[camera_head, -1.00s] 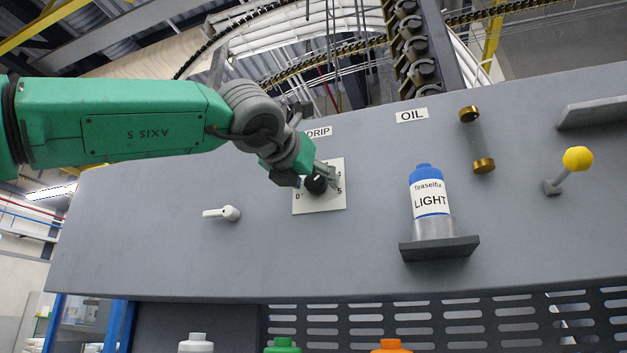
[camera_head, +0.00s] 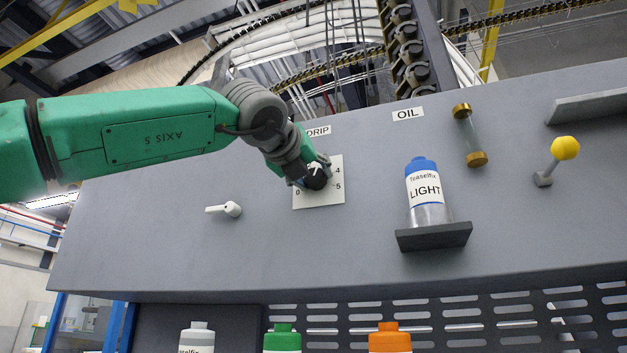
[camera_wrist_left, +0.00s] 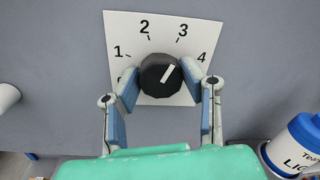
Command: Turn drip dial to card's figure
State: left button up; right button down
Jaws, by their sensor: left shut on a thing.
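The drip dial is a black round knob (camera_head: 316,181) on a white numbered plate (camera_head: 331,198) under the DRIP label (camera_head: 318,131). In the left wrist view the knob (camera_wrist_left: 152,70) carries a white mark that points up and right, roughly toward the 3. The plate (camera_wrist_left: 120,27) shows 1, 2, 3 and 4 there; the 0 is partly covered by a finger. My left gripper (camera_head: 318,172) is shut on the knob, with one blue-padded finger on each side in the wrist view (camera_wrist_left: 159,77). I cannot make out a card with a figure. My right gripper is out of view.
A white lever (camera_head: 225,209) is left of the plate. To the right are a LIGHT bottle (camera_head: 424,188) on a dark shelf (camera_head: 435,238), a brass-ended sight tube (camera_head: 469,138) and a yellow-knobbed lever (camera_head: 564,149). Several bottles stand below the grey panel (camera_head: 130,240).

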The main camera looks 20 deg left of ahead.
pick_arm(q)
jog(key=o, duration=1.1)
jog(key=shift+w, duration=0.15)
jog(key=shift+o, duration=0.2)
jog(key=s+a, duration=0.1)
jog(key=s, duration=1)
jog(key=shift+s+a+f, duration=0.2)
jog(key=shift+s+f, duration=0.1)
jog(key=shift+f, duration=0.05)
jog(key=shift+s+d, duration=0.1)
jog(key=shift+s, duration=0.05)
